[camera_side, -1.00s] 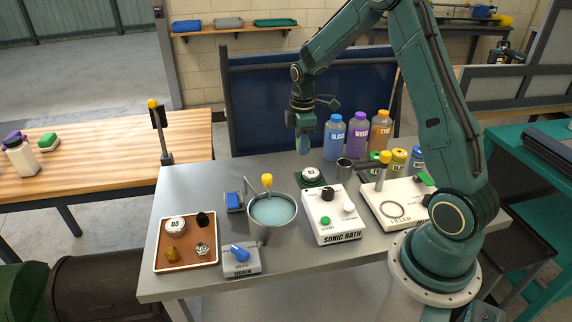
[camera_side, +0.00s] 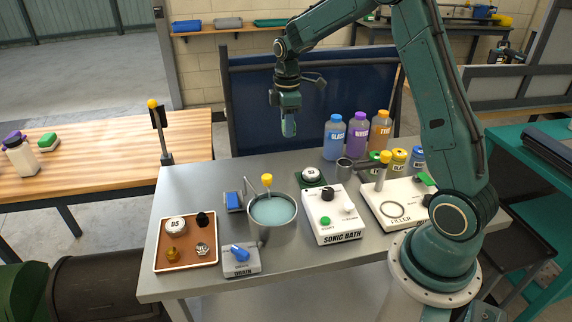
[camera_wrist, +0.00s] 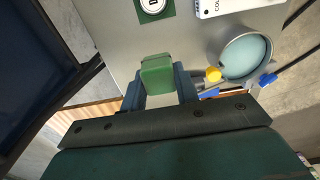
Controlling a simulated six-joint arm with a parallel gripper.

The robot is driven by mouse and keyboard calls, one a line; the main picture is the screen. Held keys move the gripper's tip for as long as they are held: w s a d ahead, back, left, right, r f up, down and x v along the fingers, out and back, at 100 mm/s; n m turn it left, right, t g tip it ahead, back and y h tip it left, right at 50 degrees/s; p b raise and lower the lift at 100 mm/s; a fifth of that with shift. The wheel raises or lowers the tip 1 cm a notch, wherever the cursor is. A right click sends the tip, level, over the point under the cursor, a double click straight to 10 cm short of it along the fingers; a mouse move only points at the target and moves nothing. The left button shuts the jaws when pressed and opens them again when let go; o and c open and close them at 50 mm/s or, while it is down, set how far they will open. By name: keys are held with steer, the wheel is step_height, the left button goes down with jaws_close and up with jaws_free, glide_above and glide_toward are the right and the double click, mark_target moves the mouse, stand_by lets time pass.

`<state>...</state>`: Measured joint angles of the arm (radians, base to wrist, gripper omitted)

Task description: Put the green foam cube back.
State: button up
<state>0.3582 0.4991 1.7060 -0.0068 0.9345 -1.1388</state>
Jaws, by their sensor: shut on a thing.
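My gripper (camera_side: 288,122) hangs above the back part of the grey workbench (camera_side: 190,184), in front of the dark blue panel. In the wrist view my gripper (camera_wrist: 159,84) is shut on the green foam cube (camera_wrist: 157,70), which sits between the two fingertips. The cube is held clear of the bench top. In the side view I cannot clearly tell the cube from the fingers.
Below stand a steel pot of bluish liquid (camera_side: 254,223), a white sonic bath (camera_side: 334,228) and a green mat (camera_side: 302,177) bearing a white round piece. Several bottles (camera_side: 334,140) stand at the back right. A brown tray (camera_side: 187,257) is front left. A wooden table (camera_side: 95,160) lies left.

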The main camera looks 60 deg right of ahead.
step_height(320, 180, up, 3)
steer(key=w+a, duration=0.1)
steer(key=a, duration=0.1)
glide_above(281, 184)
step_height(281, 184, down, 16)
steer(key=shift+r, duration=0.15)
stand_by(0.4)
steer(key=shift+f, duration=2.1)
steer(key=shift+f, duration=0.1)
steer(key=o, duration=0.9)
steer(key=shift+o, duration=0.2)
